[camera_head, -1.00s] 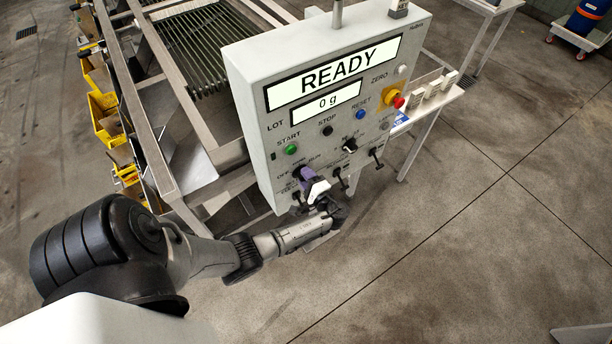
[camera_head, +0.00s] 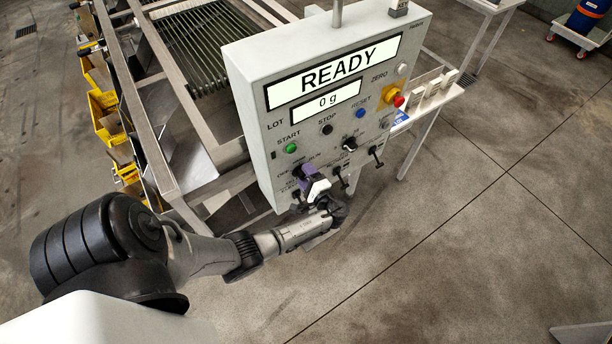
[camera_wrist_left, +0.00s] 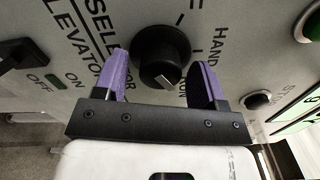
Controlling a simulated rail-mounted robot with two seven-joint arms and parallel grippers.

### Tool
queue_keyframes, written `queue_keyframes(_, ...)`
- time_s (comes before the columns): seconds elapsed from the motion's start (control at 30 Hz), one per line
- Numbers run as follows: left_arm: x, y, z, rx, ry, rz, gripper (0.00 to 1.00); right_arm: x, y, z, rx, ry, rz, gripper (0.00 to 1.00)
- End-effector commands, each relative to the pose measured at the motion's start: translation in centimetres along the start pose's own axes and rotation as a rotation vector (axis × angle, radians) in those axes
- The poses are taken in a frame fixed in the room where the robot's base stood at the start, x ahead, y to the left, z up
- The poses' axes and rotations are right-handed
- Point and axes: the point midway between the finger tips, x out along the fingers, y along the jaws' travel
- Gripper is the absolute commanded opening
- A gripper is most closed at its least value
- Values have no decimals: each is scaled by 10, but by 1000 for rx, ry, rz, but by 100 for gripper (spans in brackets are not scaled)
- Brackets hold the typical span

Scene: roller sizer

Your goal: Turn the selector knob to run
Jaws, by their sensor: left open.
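The selector knob is round and black with a pale pointer mark. In the left wrist view the knob (camera_wrist_left: 163,50) sits between the two purple fingers of my left gripper (camera_wrist_left: 162,68), with a finger on either side. The gripper is open, and a gap shows beside the knob. The pointer mark is on the knob's near side, toward the gripper's palm. In the head view my left gripper (camera_head: 309,176) is at the lower left of the control panel (camera_head: 251,128), partly hiding the knob and its labels. My right gripper is out of view.
The panel displays READY (camera_head: 336,74) and 0 g. A green start button (camera_head: 291,149), black stop button, blue reset button and red-yellow emergency stop (camera_head: 394,97) are above or right of the knob. Other switches are close by.

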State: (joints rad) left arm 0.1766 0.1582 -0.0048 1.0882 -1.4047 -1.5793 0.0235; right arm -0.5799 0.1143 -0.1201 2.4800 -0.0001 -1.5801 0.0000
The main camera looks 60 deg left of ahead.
Motion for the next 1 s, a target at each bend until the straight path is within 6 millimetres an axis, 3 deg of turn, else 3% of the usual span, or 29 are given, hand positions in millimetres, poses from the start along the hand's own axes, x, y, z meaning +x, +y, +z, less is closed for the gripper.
queue_keyframes(0.2,-2,1,0,0,1,1,64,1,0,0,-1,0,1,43)
queue_keyframes(0.33,-14,2,-1,-1,3,2,64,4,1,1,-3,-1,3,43)
queue_keyframes(0.8,-102,2,-1,-2,2,2,64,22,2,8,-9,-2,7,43)
queue_keyframes(1.0,-127,2,0,0,1,2,64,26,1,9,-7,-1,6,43)
